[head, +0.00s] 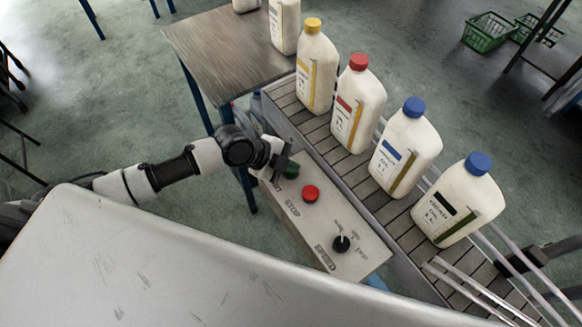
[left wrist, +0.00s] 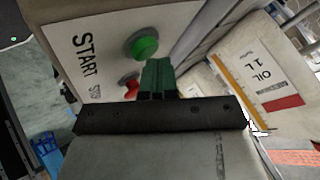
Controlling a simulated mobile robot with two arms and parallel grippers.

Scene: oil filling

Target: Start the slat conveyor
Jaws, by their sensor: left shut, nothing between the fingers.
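The control box (head: 330,228) stands along the near side of the slat conveyor (head: 375,198). Its green start button (head: 292,170) is at the far end, partly hidden by my left gripper in the head view. My left gripper (head: 284,161) is shut and empty, close to that button. In the left wrist view, the green button (left wrist: 145,45) shows clearly beside the START label, just beyond the shut fingertips (left wrist: 157,76). I cannot tell whether they touch. The red stop button (head: 311,194) sits nearer on the box. My right gripper is not in view.
Several white bottles with yellow, red and blue caps (head: 414,107) stand in a row on the slats. A brown table (head: 215,50) adjoins the conveyor's far end. A black selector knob (head: 341,244) is at the box's near end. Green baskets (head: 487,34) are far right.

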